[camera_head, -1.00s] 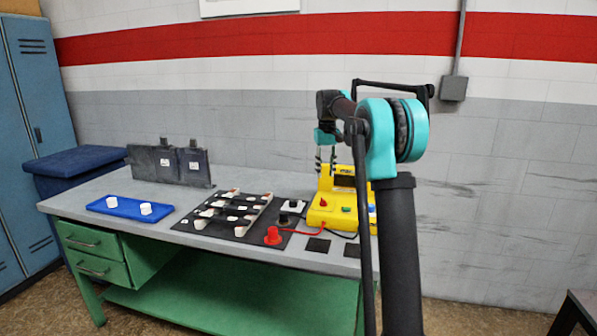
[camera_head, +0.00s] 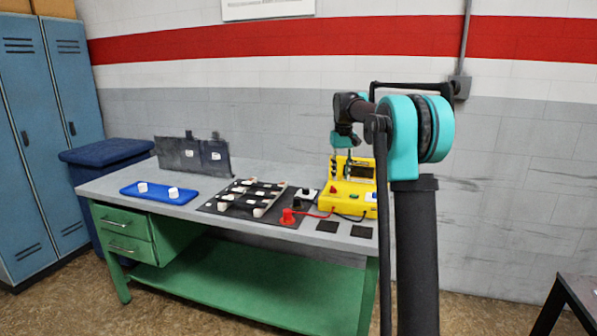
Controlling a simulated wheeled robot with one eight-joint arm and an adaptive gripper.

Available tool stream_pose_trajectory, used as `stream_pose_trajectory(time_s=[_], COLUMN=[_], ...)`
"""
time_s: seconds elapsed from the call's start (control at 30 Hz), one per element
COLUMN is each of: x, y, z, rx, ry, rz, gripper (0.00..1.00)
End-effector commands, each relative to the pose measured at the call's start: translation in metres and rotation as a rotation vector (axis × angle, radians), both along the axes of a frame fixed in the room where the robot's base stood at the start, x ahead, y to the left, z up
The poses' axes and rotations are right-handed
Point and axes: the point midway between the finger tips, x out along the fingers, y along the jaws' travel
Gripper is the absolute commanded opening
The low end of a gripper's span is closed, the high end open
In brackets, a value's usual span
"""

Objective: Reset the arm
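My arm stands on the right side of the head view, with a dark column, a teal joint and a folded link reaching left. My gripper (camera_head: 343,168) hangs down from the wrist in front of the yellow device (camera_head: 352,198) on the bench. The fingers are small and dark against the yellow, so I cannot tell whether they are open or shut. I see no object clearly held in it.
A green workbench (camera_head: 180,205) with a grey top bears a blue tray (camera_head: 158,195) with white pieces, a black fixture (camera_head: 250,198), a red piece (camera_head: 288,216) and dark panels (camera_head: 192,156). Blue lockers (camera_head: 40,140) and a blue bin (camera_head: 108,152) stand left. A dark table (camera_head: 580,292) is at lower right.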

Motion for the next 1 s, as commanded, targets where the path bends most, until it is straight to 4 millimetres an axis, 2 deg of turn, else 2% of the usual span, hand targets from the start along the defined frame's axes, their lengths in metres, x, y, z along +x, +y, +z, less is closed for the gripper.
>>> stream_pose_trajectory(time_s=[0.17,0.37,0.53,0.67,0.77,1.0], x=[-0.015,-0.042,-0.078,-0.126,-0.169,-0.280], y=[-0.003,-0.007,-0.013,-0.019,-0.023,-0.031], z=[-0.008,-0.022,-0.042,-0.070,-0.095,-0.164], rx=[0.001,0.004,0.007,0.012,0.016,0.028], ry=[-0.018,-0.048,-0.086,-0.129,-0.166,-0.254], rz=[-0.011,-0.029,-0.053,-0.079,-0.103,-0.156], gripper=[0.30,0.30,0.30,0.30,0.30,0.30])
